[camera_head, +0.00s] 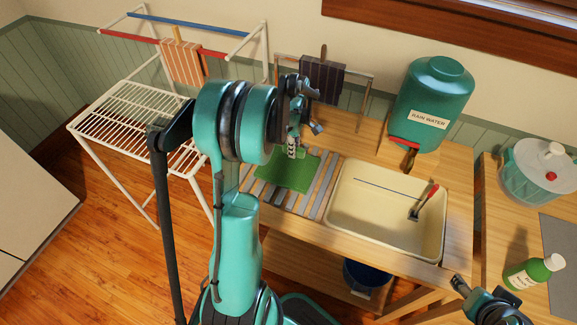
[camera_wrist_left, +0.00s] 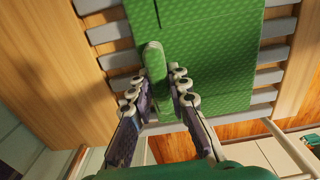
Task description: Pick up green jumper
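The green jumper (camera_head: 285,172) lies flat and folded on the slatted drainboard left of the basin in the head view. It fills the upper middle of the left wrist view (camera_wrist_left: 220,70), with a narrow raised green part pointing between my fingers. My left gripper (camera_head: 293,152) points down over the jumper. In the left wrist view my left gripper (camera_wrist_left: 157,90) is open, its fingers on either side of the raised part, with small gaps visible; contact is unclear. My right gripper (camera_head: 461,285) is at the lower right of the head view, away from the jumper; its finger opening is unclear.
The cream basin (camera_head: 350,228) holds a red-handled brush (camera_head: 424,202). A green rain water tank (camera_head: 428,100) stands behind it. A white drying rack (camera_head: 130,118) is at the left. A dark striped cloth (camera_head: 322,80) hangs behind.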

